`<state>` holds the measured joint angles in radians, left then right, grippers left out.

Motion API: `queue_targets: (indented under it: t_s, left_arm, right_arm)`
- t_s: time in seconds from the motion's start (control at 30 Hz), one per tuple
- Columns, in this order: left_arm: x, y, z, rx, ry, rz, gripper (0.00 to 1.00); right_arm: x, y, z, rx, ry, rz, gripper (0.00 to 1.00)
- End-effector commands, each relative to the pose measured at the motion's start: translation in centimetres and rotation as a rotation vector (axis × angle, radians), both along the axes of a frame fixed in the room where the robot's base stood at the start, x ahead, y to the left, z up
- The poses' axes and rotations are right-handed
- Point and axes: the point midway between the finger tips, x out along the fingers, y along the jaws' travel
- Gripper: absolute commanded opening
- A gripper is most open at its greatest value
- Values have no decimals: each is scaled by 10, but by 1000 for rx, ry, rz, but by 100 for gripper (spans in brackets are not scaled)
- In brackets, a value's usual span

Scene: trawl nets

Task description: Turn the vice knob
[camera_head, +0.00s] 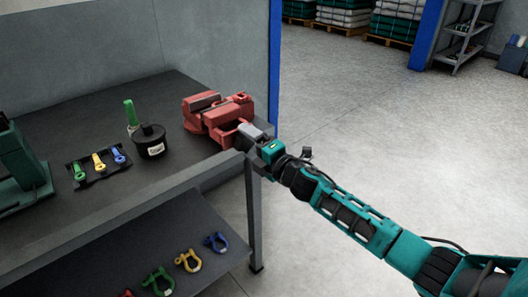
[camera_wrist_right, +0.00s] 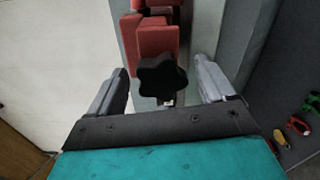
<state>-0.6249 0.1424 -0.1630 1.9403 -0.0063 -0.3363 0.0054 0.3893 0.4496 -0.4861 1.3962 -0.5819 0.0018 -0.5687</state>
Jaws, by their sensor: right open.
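The red vice (camera_head: 214,118) is mounted at the right front corner of the dark workbench. It also shows at the top of the right wrist view (camera_wrist_right: 156,42). Its black lobed knob (camera_wrist_right: 162,77) faces my right wrist camera; in the head view my gripper hides it. My right gripper (camera_head: 248,136) is at the near end of the vice, just off the bench's front edge. Its fingers are open, one on each side of the knob, with visible gaps in the wrist view (camera_wrist_right: 160,68). My left gripper is not in view.
On the bench (camera_head: 95,208) are a black round container (camera_head: 150,141), a green-handled item (camera_head: 130,114), a tray with coloured parts (camera_head: 99,165) and a dark green machine (camera_head: 22,160). Coloured shackles (camera_head: 188,260) lie on the lower shelf. The floor (camera_head: 370,130) right of the bench is clear.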

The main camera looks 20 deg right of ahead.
Motion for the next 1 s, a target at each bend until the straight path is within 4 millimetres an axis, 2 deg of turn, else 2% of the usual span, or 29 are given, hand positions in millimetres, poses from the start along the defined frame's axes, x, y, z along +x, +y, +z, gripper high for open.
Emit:
queue_targets:
  t_s: [0.4, 0.6, 0.8, 1.0]
  left_arm:
    - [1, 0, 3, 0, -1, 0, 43]
    - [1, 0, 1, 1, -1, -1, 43]
    - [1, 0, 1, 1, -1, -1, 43]
    - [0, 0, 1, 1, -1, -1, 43]
  right_arm:
    - [-72, -26, 0, 0, 1, 1, 83]
    - [-99, -36, 0, 0, -1, 0, 83]
    - [-112, -40, 2, 1, -4, 1, 83]
    - [-114, -41, 2, 0, -4, 1, 83]
